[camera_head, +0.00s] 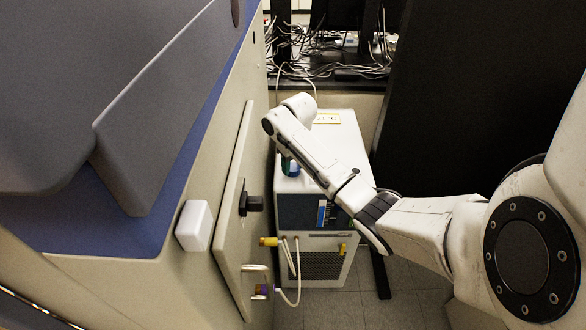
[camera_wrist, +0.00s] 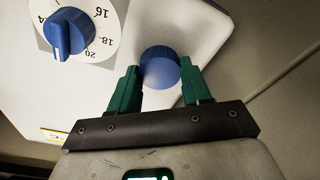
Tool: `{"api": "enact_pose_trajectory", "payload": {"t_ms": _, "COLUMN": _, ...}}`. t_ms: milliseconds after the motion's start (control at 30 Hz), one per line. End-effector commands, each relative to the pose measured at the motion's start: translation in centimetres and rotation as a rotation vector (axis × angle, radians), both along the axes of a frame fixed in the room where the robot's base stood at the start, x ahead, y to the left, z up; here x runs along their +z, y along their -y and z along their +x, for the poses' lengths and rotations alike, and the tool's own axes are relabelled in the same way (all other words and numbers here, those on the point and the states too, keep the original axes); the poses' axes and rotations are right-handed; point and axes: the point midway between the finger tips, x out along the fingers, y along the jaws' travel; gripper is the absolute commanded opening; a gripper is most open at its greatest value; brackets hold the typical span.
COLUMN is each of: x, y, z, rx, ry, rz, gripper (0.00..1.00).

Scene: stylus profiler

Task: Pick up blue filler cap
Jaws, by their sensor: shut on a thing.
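The blue filler cap (camera_wrist: 159,67) is a round ribbed cap on the white top of the chiller box (camera_wrist: 205,22), seen in the wrist view. My gripper (camera_wrist: 158,82) has its two green fingers on either side of the cap and is shut on it. In the head view, my gripper (camera_head: 290,166) reaches down to the left side of the chiller's top, mostly hidden behind my arm. The cap cannot be made out clearly there. I cannot tell whether the cap is seated or lifted.
A blue dial (camera_wrist: 67,35) with a numbered white face is beside the cap. The large beige and blue machine (camera_head: 225,165) stands close on the left. Hoses (camera_head: 291,262) hang at the chiller's front. A dark panel (camera_head: 470,90) stands on the right, and cables (camera_head: 330,65) lie behind.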

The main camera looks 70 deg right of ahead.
Motion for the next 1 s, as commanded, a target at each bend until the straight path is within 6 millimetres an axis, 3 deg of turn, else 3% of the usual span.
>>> {"api": "enact_pose_trajectory", "payload": {"t_ms": 267, "x": 0.9, "y": 0.0, "z": 0.1, "rx": 0.0, "ry": 0.001, "rz": -0.001, "gripper": 0.2}}
{"api": "enact_pose_trajectory", "payload": {"t_ms": 700, "x": 8.6, "y": 0.0, "z": 0.1, "rx": 0.001, "ry": 0.002, "rz": -0.001, "gripper": 0.2}}
{"api": "enact_pose_trajectory", "payload": {"t_ms": 1000, "x": 10.0, "y": 0.0, "z": 0.0, "rx": -0.001, "ry": 0.001, "rz": 0.001, "gripper": 0.2}}
